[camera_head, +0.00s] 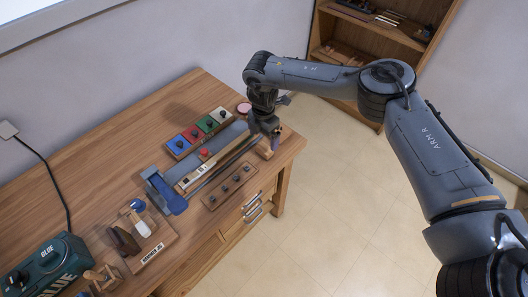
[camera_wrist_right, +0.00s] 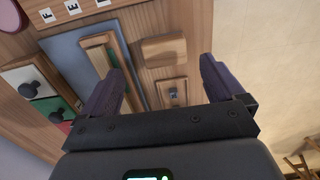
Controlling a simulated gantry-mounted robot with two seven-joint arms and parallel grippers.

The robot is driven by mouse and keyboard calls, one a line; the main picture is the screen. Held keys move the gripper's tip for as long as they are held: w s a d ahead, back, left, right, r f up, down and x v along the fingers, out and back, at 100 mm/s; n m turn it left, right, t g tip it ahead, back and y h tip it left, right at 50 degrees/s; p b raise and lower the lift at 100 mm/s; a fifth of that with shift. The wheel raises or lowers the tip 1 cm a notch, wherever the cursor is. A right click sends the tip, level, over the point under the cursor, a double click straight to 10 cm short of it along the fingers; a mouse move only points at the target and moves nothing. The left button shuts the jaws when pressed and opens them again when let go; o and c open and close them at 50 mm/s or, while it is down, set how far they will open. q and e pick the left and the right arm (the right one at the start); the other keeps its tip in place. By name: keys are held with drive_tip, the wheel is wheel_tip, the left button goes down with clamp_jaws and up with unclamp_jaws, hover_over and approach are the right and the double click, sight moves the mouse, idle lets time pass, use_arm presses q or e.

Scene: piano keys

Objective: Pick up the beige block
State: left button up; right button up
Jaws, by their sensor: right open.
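The beige block (camera_wrist_right: 164,50) lies on the wooden table in the right wrist view, ahead of my right gripper and between the lines of its two fingers. It looks like a small light-wood block. In the head view the beige block (camera_head: 264,150) is partly hidden below my right gripper (camera_head: 267,137), near the table's right end. My right gripper also shows in the wrist view (camera_wrist_right: 158,72), with its dark purple fingers apart and nothing held between them. I cannot tell the exact height of the fingers above the block. My left gripper is not in view.
Beside the block lie a blue-grey board (camera_wrist_right: 66,50) and a long wooden piece (camera_wrist_right: 103,55). A tray of coloured knobbed tiles (camera_head: 196,133), a blue clamp (camera_head: 166,192) and a knobbed strip (camera_head: 230,186) stand nearby. A glue box (camera_head: 45,265) is at the far left.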

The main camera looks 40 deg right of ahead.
sight(265, 148)
drive_tip(key=shift+s+f+b, duration=0.2)
drive_tip(key=shift+f+b, duration=0.1)
drive_tip(key=shift+f, duration=1.3)
drive_tip(key=shift+s+f+b, duration=0.15)
drive_tip(key=shift+f+b, duration=0.1)
drive_tip(key=shift+f, duration=1.35)
drive_tip(key=c, duration=1)
